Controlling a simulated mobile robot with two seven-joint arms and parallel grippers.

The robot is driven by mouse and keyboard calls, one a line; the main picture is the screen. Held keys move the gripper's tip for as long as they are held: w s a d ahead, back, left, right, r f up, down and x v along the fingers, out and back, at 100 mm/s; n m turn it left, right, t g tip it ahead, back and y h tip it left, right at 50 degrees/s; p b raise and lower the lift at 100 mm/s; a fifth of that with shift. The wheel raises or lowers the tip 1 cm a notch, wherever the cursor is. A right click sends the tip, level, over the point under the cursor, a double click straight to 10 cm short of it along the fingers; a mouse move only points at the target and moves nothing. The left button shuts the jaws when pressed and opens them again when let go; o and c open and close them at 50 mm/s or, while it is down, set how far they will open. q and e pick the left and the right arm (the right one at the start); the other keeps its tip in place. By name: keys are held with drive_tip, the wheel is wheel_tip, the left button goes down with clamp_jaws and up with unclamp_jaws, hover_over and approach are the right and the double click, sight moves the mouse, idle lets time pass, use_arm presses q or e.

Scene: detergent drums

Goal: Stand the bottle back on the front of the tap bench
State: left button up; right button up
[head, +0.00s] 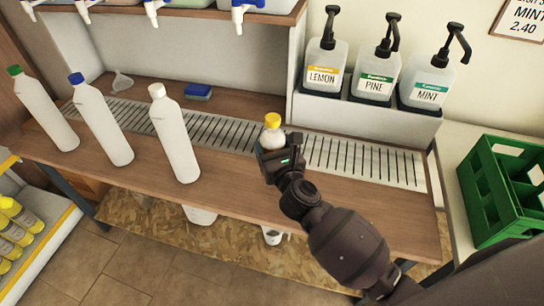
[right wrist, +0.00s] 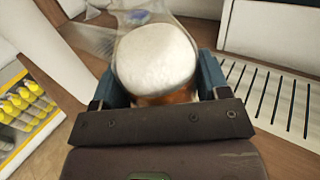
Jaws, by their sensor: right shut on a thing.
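The bottle with a yellow cap (head: 273,121) is white, and its body is mostly hidden behind my right gripper (head: 276,146) in the head view. In the right wrist view its rounded white body (right wrist: 155,58) sits between the two fingers of my right gripper (right wrist: 155,82), which is shut on it. The tap bench (head: 235,190) is brown wood with a slotted metal drain strip (head: 365,160). The bottle appears over the bench near the drain strip; I cannot tell whether its base touches. My left gripper is not in view.
White bottles with green (head: 47,112), blue (head: 103,125) and white (head: 174,138) caps stand along the bench's left. A funnel (head: 121,82) and blue sponge (head: 198,92) lie behind. Pump dispensers (head: 376,72) and a green crate (head: 505,190) are right. The right front is partly under my arm.

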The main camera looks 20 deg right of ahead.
wheel_tip(320, 180, down, 4)
drive_tip(key=shift+r+b, duration=0.1)
drive_tip(key=shift+b, duration=0.65)
drive_tip(key=o, duration=1.2)
